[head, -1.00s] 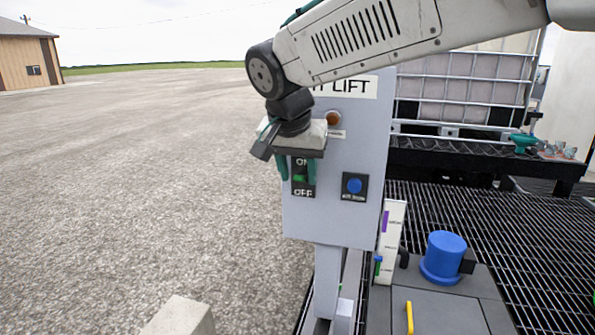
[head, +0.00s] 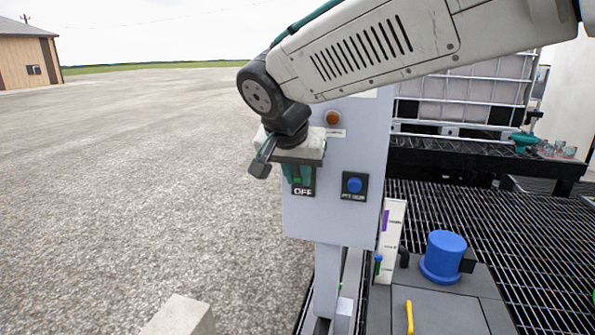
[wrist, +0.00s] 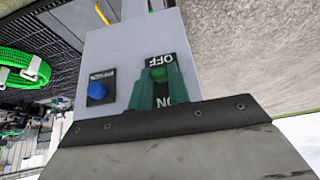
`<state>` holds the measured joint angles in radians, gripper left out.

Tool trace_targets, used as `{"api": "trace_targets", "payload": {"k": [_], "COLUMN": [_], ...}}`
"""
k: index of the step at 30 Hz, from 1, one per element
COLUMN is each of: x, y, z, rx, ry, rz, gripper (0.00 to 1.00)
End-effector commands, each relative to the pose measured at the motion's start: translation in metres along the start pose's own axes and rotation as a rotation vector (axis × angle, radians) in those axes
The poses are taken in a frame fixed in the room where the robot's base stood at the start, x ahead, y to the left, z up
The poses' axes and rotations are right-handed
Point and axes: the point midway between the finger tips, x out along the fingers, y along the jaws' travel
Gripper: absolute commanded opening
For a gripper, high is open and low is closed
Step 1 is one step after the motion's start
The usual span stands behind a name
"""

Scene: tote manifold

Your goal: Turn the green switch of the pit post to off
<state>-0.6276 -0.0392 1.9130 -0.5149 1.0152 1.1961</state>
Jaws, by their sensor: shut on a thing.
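The pit post is a pale grey box (head: 325,215) on a stand, centre in the head view. Its black switch plate (head: 303,192) shows OFF at the bottom; the ON end is behind my gripper. In the wrist view the plate is upside down, with OFF above and ON below. The green switch (wrist: 158,73) shows there between my teal fingers, near the OFF lettering. My gripper (head: 298,178) is shut on the green switch, pointing down over it. I cannot tell for sure whether the switch has reached its end position.
A blue button (head: 354,186) sits right of the switch, and an orange lamp (head: 333,118) above. A blue cylinder (head: 443,257) and a yellow handle (head: 409,317) stand at the lower right by black grating (head: 520,240). Open gravel (head: 130,190) lies left.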

Motion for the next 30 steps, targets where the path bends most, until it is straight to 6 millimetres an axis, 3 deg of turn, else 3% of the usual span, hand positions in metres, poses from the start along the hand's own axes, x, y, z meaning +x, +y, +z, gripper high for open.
{"api": "trace_targets", "payload": {"k": [18,30], "x": [0.015,0.024], "y": [-0.002,-0.001], "z": [0.021,0.024], "rx": [-0.008,-0.003], "ry": [0.531,0.74], "rz": [-0.003,-0.002], "gripper": [0.0,0.0]}}
